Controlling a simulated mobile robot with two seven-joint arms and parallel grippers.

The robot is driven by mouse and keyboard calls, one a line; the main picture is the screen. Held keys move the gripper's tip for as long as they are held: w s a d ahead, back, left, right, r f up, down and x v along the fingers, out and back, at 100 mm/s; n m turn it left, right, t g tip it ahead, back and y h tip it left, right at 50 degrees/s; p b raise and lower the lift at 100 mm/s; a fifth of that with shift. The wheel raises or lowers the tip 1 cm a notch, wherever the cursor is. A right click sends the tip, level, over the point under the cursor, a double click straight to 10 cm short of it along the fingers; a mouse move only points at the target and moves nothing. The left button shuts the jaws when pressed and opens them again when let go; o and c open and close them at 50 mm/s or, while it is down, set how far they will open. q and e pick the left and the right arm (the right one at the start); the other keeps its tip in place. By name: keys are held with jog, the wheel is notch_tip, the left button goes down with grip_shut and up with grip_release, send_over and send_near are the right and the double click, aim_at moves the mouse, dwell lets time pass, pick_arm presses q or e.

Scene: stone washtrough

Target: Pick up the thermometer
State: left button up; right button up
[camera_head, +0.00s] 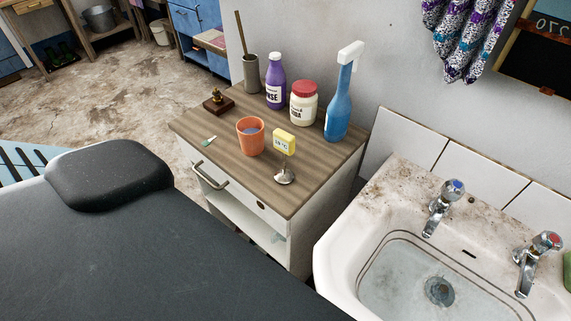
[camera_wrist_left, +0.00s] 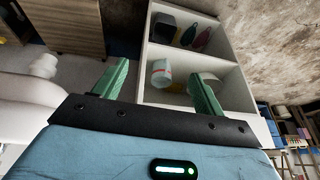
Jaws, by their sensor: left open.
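My right gripper is in neither view.
Behind the cup stand a purple bottle (camera_head: 276,82), a red-lidded jar (camera_head: 303,103), a blue spray bottle (camera_head: 339,105) and a grey holder (camera_head: 251,74). A washbasin (camera_head: 396,284) is right; a black padded surface (camera_head: 130,255) fills the front left. The wrist view shows open white shelves (camera_wrist_left: 188,55).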

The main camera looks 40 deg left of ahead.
pick_arm(q)
jog(key=w+a+r+n+t, duration=0.1)
jog(key=w+r+t, duration=0.1)
jog(key=w, duration=0.3)
jog(key=w+a+r+t, duration=0.2)
jog(key=w+r, duration=0.1)
jog(key=w, duration=0.1)
jog(key=t+h, duration=0.1)
jog(key=t, duration=0.8)
send_near(281, 151)
jog(key=w, duration=0.3)
jog(key=shift+w+d+f+m, duration=0.1)
jog(key=shift+d+f+m, duration=0.05)
jog(key=shift+f+m, duration=0.2)
jog(key=shift+w+r, duration=0.15)
jog(key=shift+w, duration=1.25)
jog(key=shift+w+r+p, duration=0.1)
jog(key=shift+w+p, duration=0.2)
jog(key=shift+w, duration=0.05)
jog(key=w, duration=0.3)
jog(key=shift+w+r+p, duration=0.1)
jog(key=shift+w+p, duration=0.15)
jog(key=shift+p, duration=0.1)
jog(key=shift+w, duration=0.45)
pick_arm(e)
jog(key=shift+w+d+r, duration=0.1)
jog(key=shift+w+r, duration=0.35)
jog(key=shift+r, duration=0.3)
